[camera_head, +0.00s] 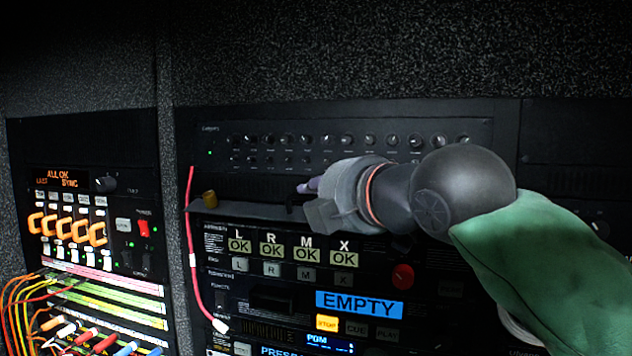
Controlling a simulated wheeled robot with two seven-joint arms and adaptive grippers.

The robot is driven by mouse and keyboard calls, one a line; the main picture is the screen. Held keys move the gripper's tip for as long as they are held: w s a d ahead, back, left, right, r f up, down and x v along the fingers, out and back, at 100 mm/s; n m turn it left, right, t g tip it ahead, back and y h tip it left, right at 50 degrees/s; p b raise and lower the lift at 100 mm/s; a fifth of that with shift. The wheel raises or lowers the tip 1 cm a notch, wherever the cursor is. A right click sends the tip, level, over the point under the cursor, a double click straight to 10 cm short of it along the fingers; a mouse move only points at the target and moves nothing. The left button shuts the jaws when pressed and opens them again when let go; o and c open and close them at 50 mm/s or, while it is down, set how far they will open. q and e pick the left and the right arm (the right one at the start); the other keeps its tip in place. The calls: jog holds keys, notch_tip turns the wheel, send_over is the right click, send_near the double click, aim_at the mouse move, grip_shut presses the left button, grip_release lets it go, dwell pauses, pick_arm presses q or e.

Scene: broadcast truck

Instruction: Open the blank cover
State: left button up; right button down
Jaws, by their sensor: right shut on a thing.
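The blank cover (250,211) shows as a narrow grey strip across the middle rack, below the unit with the row of knobs. It seems to jut out from the rack like a ledge, with a dark recess (250,188) above it. A brass-coloured knob (210,199) sits at its left end. My right gripper (305,198) comes in from the right and is shut at the cover, right of its middle. The gripper and wrist hide the cover's right part, and the exact grip is hard to see. My left gripper is not in view.
A red cable (190,240) hangs by the cover's left end, its lower tip near a white plug. Below are the L R M X panel (290,248), a red knob (403,276) and an EMPTY display (358,304). A left rack (85,220) holds orange-handled switches and many cables.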

jog(key=shift+w+d+r+g, duration=0.1)
jog(key=shift+r+g, duration=0.1)
jog(key=shift+g, duration=0.1)
dwell(0.4)
jog(key=c, duration=1.5)
grip_release()
jog(key=shift+m, duration=0.3)
jog(key=v, duration=1.2)
jog(key=shift+r, duration=0.1)
